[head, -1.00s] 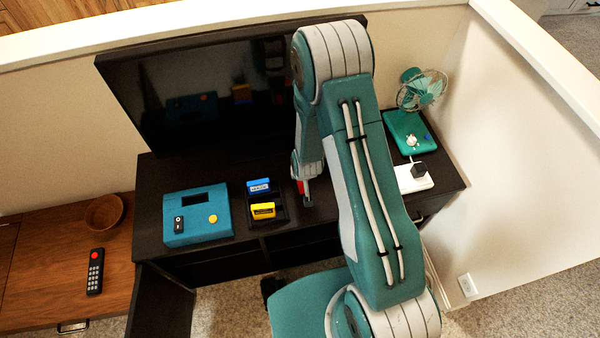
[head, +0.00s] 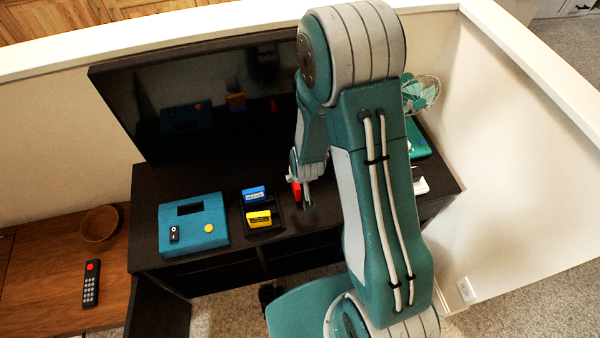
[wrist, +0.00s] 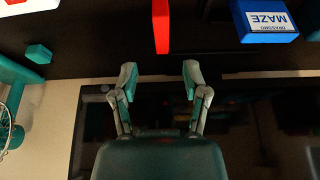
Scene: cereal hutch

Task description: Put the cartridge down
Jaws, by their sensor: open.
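The red cartridge (head: 296,191) stands upright on the dark cabinet top, to the right of the cartridge holder. It also shows as a narrow red slab in the wrist view (wrist: 161,27), beyond my fingertips and in line with the gap between them. My gripper (wrist: 160,76) is open, with nothing between its fingers. In the head view my gripper (head: 305,192) is right beside the red cartridge and partly overlaps it. A dark holder (head: 277,224) bears a blue cartridge (head: 254,194) labelled MAZE and a yellow cartridge (head: 259,218).
A teal console (head: 194,226) lies left of the holder. A large dark screen (head: 200,110) stands behind. A green fan (head: 420,93) and a white strip (head: 420,186) are at the right, partly hidden by my arm. A bowl and remote (head: 91,283) lie on the wooden table.

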